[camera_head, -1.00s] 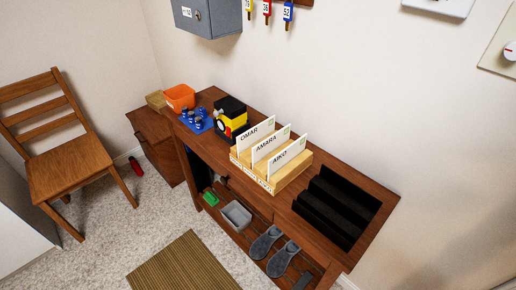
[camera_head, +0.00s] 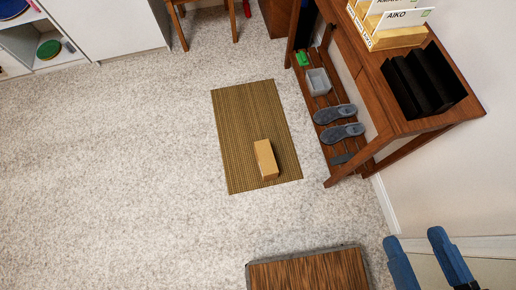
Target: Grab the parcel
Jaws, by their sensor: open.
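The parcel (camera_head: 266,159) is a small tan box. It lies on the lower right part of the ribbed brown mat (camera_head: 235,130) on the floor. My gripper (camera_head: 414,236) shows at the lower right edge as two blue fingers standing apart. It is open and empty, well to the right of the parcel and nearer to me. The rest of the gripper is cut off by the frame edge.
A wooden table (camera_head: 375,85) with a low shelf stands right of the mat. The shelf holds grey slippers (camera_head: 342,132) and a grey bin (camera_head: 318,81). A wooden-topped piece (camera_head: 308,271) is at the bottom edge. Carpet (camera_head: 120,170) left of the mat is clear.

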